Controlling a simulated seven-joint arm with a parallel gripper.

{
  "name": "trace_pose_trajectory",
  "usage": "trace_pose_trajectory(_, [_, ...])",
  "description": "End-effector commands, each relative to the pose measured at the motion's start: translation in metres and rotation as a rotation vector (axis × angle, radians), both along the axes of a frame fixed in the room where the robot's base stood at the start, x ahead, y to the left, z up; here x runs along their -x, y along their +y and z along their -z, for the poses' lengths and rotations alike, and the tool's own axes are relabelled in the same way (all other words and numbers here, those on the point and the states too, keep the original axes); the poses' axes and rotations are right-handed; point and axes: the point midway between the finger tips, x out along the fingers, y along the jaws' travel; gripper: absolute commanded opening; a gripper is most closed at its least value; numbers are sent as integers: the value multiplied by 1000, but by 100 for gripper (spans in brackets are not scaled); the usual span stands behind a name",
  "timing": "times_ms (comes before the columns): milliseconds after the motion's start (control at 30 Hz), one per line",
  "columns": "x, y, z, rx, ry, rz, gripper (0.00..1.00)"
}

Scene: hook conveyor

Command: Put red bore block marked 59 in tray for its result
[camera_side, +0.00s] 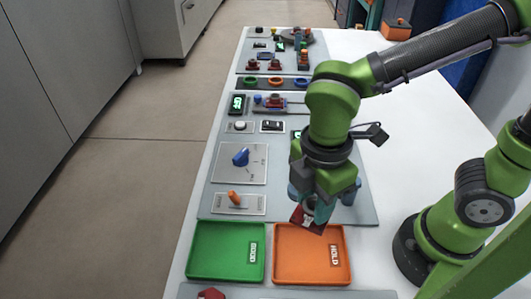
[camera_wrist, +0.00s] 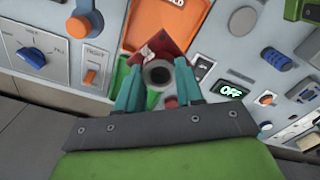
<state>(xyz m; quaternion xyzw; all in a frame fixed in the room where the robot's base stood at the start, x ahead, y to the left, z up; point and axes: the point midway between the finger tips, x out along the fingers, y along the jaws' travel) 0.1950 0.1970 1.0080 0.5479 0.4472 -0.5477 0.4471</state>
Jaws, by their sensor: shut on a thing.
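My gripper (camera_side: 318,203) is shut on the red bore block (camera_side: 307,218). The block is tilted and held above the panel near the back edge of the orange tray. In the wrist view the red block (camera_wrist: 174,48) sits between the teal fingertips (camera_wrist: 157,76), its dark round bore facing the camera. A white mark shows on one corner, too small to read. The orange tray (camera_side: 285,278), labelled HOLD, is empty; part of it shows in the wrist view (camera_wrist: 196,32). The green tray (camera_side: 215,273), left of it, is empty, with a label that seems to read GOOD.
A grey panel with a blue knob (camera_side: 240,157) and an orange lever (camera_side: 234,197) lies behind the trays. A small display (camera_wrist: 231,90) reads OFF. Another red part (camera_side: 211,293) shows at the front edge.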

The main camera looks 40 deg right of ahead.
Motion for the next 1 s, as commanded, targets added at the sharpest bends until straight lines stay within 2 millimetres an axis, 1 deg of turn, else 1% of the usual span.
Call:
trace_pose_trajectory(33, [0,0,11,3,6,0,0])
trace_pose_trajectory(300, [0,0,58,2,5,1,0])
trace_pose_trajectory(400, [0,0,67,0,2,2,0])
trace_pose_trajectory(567, [0,0,78,0,1,3,0])
trace_pose_trajectory(1000, [-1,0,120,1,1,3,0])
